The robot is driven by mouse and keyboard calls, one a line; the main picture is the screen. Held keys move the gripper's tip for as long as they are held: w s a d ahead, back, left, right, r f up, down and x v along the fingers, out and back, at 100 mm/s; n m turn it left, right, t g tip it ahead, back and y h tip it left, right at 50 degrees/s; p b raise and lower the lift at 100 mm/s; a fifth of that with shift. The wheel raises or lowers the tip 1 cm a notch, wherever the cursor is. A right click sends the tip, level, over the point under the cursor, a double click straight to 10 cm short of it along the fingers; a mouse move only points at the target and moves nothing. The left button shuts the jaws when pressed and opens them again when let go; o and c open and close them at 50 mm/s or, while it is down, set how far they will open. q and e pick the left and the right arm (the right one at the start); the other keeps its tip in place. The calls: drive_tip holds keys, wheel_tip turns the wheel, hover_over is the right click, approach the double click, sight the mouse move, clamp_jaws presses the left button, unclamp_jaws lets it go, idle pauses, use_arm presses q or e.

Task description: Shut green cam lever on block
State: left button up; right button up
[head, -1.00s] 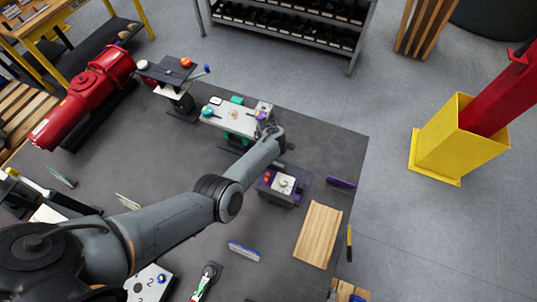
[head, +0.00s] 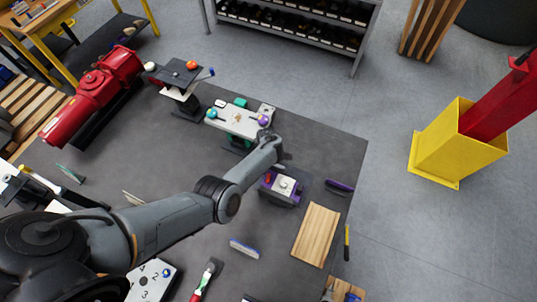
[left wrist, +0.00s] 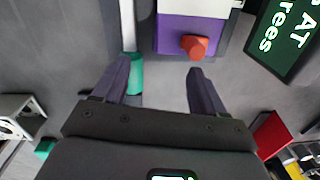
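My left gripper (left wrist: 163,78) is open in the left wrist view, its two dark fingers apart. A green piece (left wrist: 136,76) at the end of a pale bar (left wrist: 127,25) lies beside the left finger; I cannot tell whether they touch. A purple block (left wrist: 185,38) with a red-orange knob (left wrist: 194,46) is just beyond the fingertips. In the head view a purple block with a pale top (head: 283,186) stands just right of my left wrist, with the fingers mostly hidden. I cannot tell for sure whether the green piece is the cam lever. My right gripper is not in view.
A pale fixture plate (head: 238,118) with green and purple parts stands behind my left wrist. A wooden board (head: 316,235) and a purple-handled tool (head: 339,186) lie to the right.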

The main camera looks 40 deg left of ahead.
use_arm(q)
wheel_tip(320, 180, up, 13)
drive_tip(key=shift+s, duration=0.2)
idle(1.1)
drive_tip(key=shift+a, duration=0.1)
idle(0.4)
